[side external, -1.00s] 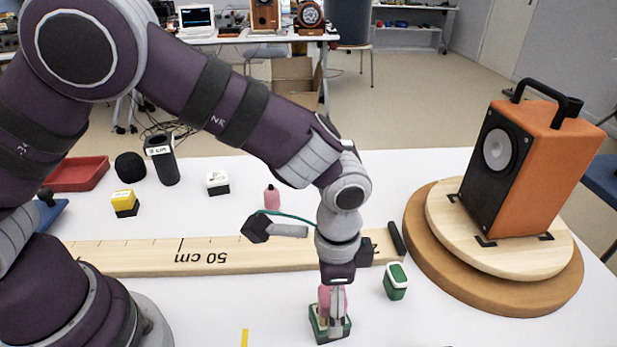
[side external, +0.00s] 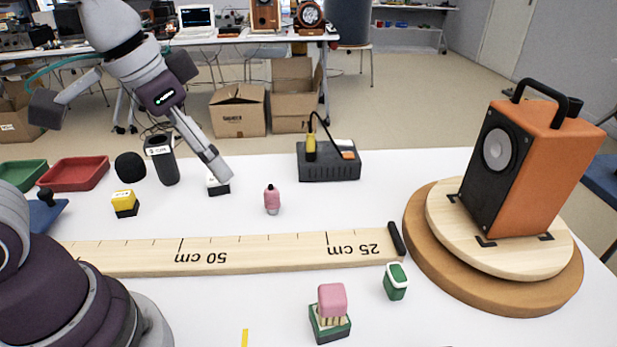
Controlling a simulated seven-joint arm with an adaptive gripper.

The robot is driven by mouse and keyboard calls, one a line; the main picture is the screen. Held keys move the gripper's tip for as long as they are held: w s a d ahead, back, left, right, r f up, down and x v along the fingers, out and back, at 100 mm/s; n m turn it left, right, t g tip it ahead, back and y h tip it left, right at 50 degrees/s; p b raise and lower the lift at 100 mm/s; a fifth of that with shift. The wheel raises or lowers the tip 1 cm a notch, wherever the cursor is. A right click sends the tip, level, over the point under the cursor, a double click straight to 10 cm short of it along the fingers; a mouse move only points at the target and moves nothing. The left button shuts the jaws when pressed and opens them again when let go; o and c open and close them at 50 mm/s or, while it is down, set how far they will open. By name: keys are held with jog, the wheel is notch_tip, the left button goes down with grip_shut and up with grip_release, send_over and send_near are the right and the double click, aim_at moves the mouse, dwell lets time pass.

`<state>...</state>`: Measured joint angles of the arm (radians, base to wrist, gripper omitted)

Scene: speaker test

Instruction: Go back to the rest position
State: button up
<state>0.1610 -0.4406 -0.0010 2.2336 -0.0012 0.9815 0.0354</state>
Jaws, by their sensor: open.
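My gripper (side external: 218,172) is raised at the upper left, its fingers angled down to the right. It is open and holds nothing that I can see. In the picture its fingertips overlap a small white-and-black block (side external: 217,188); I cannot tell how far above or in front of it they are. The pink-topped piece (side external: 332,299) sits on a green-and-black base (side external: 321,334) at the front centre, well apart from my gripper.
A wooden ruler (side external: 290,252) lies across the white table. An orange speaker (side external: 555,165) stands on a round turntable (side external: 420,225) at right. A pink bottle (side external: 272,200), a green block (side external: 396,283), a black box (side external: 330,173) and a red tray (side external: 75,173) also stand here.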

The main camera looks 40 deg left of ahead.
jog(key=s+a+n, duration=0.1)
jog(key=s+a+f+n+t, duration=0.1)
jog(key=a, duration=0.1)
jog(key=shift+s+y, duration=0.3)
jog(key=shift+s, duration=0.1)
